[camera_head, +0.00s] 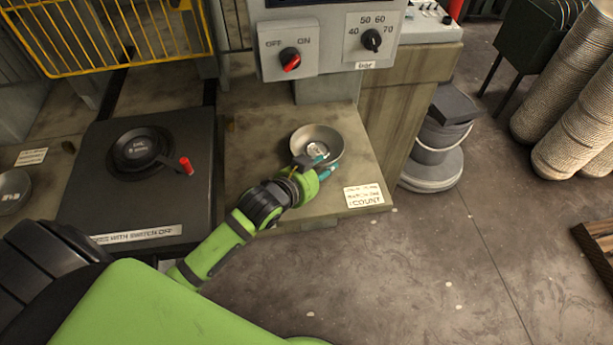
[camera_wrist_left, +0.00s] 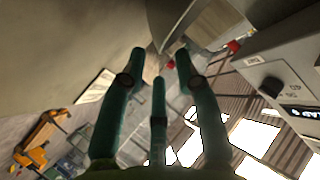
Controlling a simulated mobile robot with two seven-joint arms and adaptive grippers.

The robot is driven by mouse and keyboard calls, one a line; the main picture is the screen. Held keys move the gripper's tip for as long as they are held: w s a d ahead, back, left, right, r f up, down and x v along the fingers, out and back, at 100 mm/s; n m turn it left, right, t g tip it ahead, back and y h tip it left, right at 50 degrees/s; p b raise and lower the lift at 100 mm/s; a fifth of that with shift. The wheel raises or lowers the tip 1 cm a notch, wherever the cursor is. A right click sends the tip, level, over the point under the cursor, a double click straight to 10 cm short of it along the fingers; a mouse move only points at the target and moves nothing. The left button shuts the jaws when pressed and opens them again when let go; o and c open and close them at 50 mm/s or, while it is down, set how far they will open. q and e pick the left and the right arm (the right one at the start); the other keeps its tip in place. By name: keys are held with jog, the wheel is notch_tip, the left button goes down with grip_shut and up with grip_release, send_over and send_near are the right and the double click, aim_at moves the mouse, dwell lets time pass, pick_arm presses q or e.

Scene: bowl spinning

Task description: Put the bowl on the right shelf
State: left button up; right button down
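A grey metal bowl (camera_head: 317,137) sits upright on a worn beige shelf (camera_head: 255,150) marked COUNT, below the dial panel. My left gripper (camera_head: 322,168) is at the bowl's front rim, its teal fingers overlapping the rim in the head view. Whether they touch it is unclear. In the left wrist view my left gripper's fingers (camera_wrist_left: 158,75) are spread apart with nothing clearly held between them. The curved grey surface at the top there may be the bowl, but I cannot tell. My right gripper is not in view.
A black press plate (camera_head: 85,200) with a round knob and red-tipped handle stands left of the shelf. A control box (camera_head: 290,62) with a red switch is behind the bowl. A grey bucket (camera_head: 440,135) stands to the right. The front floor is clear.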

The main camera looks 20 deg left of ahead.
pick_arm(q)
jog(key=b+v, duration=0.1)
jog(key=v, duration=0.7)
jog(key=shift+s, duration=0.25)
